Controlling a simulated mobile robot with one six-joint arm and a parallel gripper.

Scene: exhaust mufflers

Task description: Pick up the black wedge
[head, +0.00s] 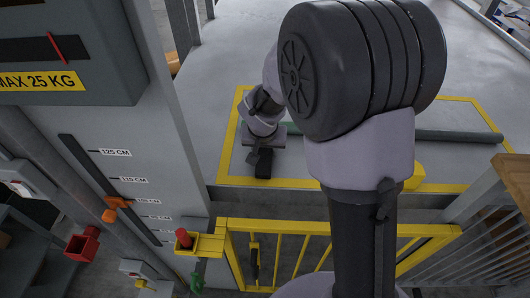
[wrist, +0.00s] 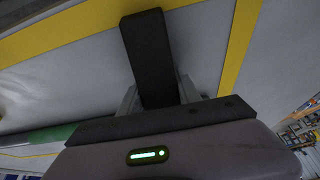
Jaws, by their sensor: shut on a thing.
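The black wedge (wrist: 147,45) is a long dark block in the wrist view, sticking out from between the jaws of my gripper (wrist: 155,92). The jaws are shut on it. In the head view, my gripper (head: 264,147) points down near the left part of the yellow-outlined area, and the dark wedge (head: 263,165) shows just below it. I cannot tell whether the wedge touches the surface. My large dark arm joint hides much of the middle of the head view.
A grey platform (head: 225,80) has a yellow border line, with a green bar (head: 460,135) lying on it at the right. A yellow gate (head: 290,228) stands in front. A grey column (head: 130,170) with a height scale is at the left.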

